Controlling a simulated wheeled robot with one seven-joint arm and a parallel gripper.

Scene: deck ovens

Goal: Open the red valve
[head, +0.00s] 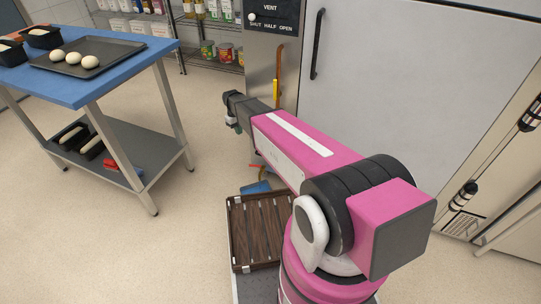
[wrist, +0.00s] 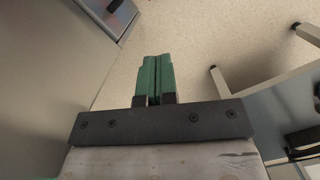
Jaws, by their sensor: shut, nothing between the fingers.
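I cannot make out a red valve in either view. An orange-brown pipe or strip (head: 278,65) with a yellow part (head: 275,90) runs down the grey cabinet side, and its lower end is hidden behind my arm. My gripper (wrist: 154,78) shows in the wrist view with its green fingers shut together, nothing between them, over bare floor. In the head view my gripper (head: 238,129) is small and partly hidden, in front of the cabinet and to the left of the pipe.
A vent panel (head: 272,14) has a white knob at the SHUT end. A large grey door (head: 400,90) is on the right. A blue-topped table (head: 120,82) stands left, with red items (head: 122,167) on its lower shelf. A slatted wooden crate (head: 255,232) is near my base. Floor between is clear.

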